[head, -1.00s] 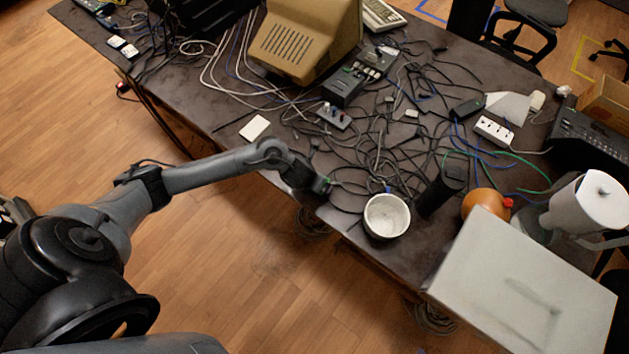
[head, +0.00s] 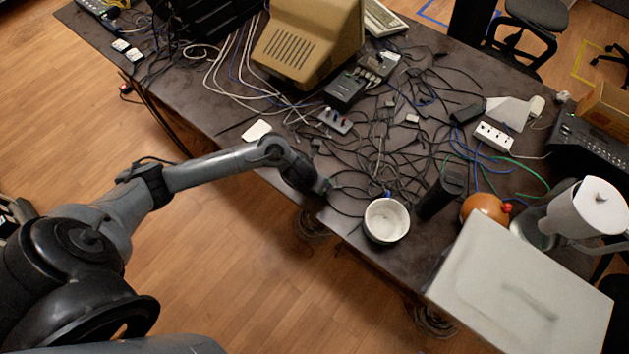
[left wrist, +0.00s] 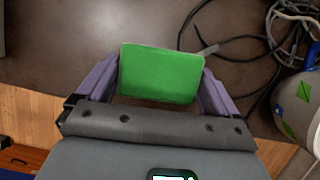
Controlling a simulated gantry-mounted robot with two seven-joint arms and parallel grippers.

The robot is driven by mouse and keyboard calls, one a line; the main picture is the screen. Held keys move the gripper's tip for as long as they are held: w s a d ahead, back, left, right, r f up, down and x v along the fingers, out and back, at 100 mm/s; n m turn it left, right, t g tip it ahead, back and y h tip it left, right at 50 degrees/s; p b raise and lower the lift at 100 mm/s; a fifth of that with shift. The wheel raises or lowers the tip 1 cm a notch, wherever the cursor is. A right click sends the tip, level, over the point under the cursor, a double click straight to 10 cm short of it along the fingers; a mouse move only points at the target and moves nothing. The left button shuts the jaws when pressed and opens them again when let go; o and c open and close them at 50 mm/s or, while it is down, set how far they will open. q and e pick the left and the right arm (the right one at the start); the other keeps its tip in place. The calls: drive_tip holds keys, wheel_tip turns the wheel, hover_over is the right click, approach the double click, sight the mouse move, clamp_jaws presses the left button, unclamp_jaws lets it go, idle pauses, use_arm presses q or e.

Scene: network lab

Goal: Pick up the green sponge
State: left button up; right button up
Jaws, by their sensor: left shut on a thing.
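The green sponge (left wrist: 160,73) is a bright green block between the two purple-grey fingers of my left gripper (left wrist: 160,82) in the left wrist view. The gripper is shut on it, with a finger against each side. In the head view my left gripper (head: 322,188) is at the front edge of the dark table, just left of the white bowl. The sponge is mostly hidden by the arm there. My right gripper is not in view.
The white bowl (head: 386,219) stands close to the right of my left gripper. Loose black cables (head: 380,140) cover the middle of the table. A black cylinder (head: 440,192) and an orange round object (head: 484,209) stand further right. A beige monitor (head: 308,42) is at the back.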

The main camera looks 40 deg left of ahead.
use_arm(q)
drive_tip(key=w+d+r+p, duration=0.2)
drive_tip(key=d+r+p, duration=0.2)
drive_tip(key=d+r, duration=0.4)
drive_tip(key=shift+w+d+r+p, duration=0.15)
drive_tip(key=shift+w+d+p, duration=0.15)
drive_tip(key=shift+d, duration=1.4)
